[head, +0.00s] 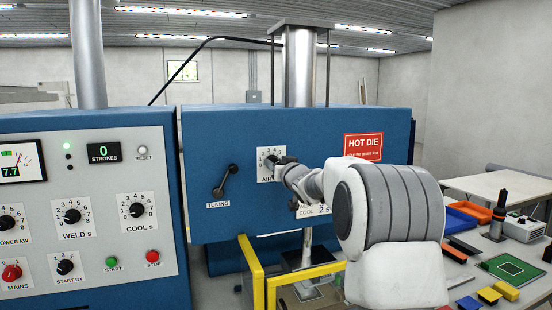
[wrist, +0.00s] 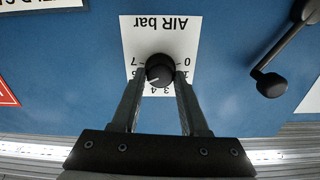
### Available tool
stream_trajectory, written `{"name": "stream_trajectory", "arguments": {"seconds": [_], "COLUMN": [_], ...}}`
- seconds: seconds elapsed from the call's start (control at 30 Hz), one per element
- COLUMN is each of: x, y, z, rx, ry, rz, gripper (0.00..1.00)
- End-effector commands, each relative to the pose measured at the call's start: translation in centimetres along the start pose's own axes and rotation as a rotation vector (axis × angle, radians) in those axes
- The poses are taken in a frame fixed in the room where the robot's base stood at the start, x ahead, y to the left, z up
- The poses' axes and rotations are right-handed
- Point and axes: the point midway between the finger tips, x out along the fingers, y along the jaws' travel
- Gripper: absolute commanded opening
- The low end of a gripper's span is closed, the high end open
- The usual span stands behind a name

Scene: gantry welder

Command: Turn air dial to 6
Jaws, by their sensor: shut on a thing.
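The air dial (wrist: 160,67) is a black round knob on a white plate marked AIR bar, upside down in the wrist view. Its plate shows in the head view (head: 263,166) on the blue head of the machine, where my gripper partly hides it. My gripper (wrist: 160,84) is shut on the knob, one finger on each side; it also shows in the head view (head: 282,166). A pale line on the knob points left and slightly down in the wrist view, on the side of the higher numbers. The numbers beside it are partly hidden, so the exact reading is unclear.
A black tuning lever (head: 225,180) is left of the dial. The control panel (head: 100,240) with knobs and buttons stands at left. A red HOT DIE sign (head: 363,147) is right of the dial. A yellow guard frame (head: 252,268) stands below; a cluttered table (head: 480,265) is at right.

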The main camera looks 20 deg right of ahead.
Motion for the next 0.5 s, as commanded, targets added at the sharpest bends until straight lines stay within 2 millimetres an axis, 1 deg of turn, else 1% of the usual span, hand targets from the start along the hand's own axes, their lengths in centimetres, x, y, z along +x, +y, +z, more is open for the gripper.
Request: {"name": "stream_trajectory", "arguments": {"seconds": [0.03,0.2,0.5], "x": [0.00,-0.01,0.00], "y": [0.01,0.08,0.03], "z": [-0.24,-0.11,0.01], "rx": [0.026,0.097,0.143], "ry": [-0.001,0.000,0.000], "rz": [0.000,0.000,-0.001], "gripper": [0.00,0.00,0.00]}}
